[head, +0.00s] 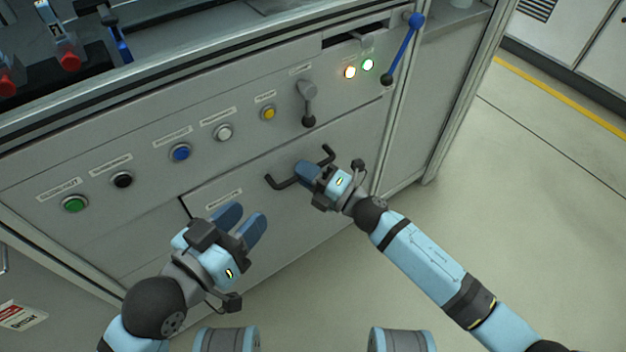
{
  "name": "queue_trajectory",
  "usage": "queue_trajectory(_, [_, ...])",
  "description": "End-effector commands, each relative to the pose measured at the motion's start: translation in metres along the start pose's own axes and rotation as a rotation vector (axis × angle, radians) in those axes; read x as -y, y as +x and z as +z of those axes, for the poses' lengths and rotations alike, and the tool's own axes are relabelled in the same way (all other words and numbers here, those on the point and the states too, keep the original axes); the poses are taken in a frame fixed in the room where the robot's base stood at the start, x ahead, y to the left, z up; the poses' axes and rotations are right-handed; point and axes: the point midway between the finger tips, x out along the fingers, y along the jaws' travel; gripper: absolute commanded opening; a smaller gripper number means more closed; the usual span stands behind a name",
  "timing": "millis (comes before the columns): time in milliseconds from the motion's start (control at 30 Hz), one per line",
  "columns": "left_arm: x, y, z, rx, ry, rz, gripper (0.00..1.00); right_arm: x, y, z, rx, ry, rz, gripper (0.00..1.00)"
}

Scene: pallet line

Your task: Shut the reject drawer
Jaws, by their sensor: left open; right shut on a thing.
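The reject drawer (352,137) is a grey front panel low in the cabinet, with a small label at its upper left. A dark line runs along its upper left corner; the front looks close to flush, and I cannot tell exactly how far out it stands. Its black bar handle (284,183) crosses the front. My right gripper (308,172) is shut on the middle of the handle and hides that part. My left gripper (243,222) is open and empty, in front of the drawer's left part, left of and below the handle.
Above the drawer, a row of buttons includes a green one (75,203), a blue one (180,152) and a yellow one (268,113). A grey lever (307,100) hangs above the handle. A blue lever (404,48) stands at the right corner. Floor (520,200) is clear to the right.

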Motion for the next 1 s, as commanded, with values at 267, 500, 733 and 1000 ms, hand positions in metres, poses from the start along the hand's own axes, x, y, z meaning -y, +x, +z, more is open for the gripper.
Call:
queue_trajectory(267, [0.001, 0.0, 0.001, 0.001, 0.002, 0.0, 0.42, 0.001, 0.008, 0.004, 0.002, 0.0, -0.001, 0.0])
queue_trajectory(500, [0.001, 0.002, -0.002, -0.005, 0.007, 0.001, 0.42, 0.001, 0.008, 0.004, 0.003, 0.0, -0.001, 0.39])
queue_trajectory(733, [0.002, 0.003, -0.005, -0.011, 0.011, 0.001, 0.42, 0.002, 0.008, 0.003, 0.001, 0.0, -0.001, 0.39])
queue_trajectory(1000, [0.001, 0.001, -0.015, -0.033, 0.013, -0.002, 0.42, 0.001, -0.015, 0.003, 0.002, 0.002, -0.004, 0.39])
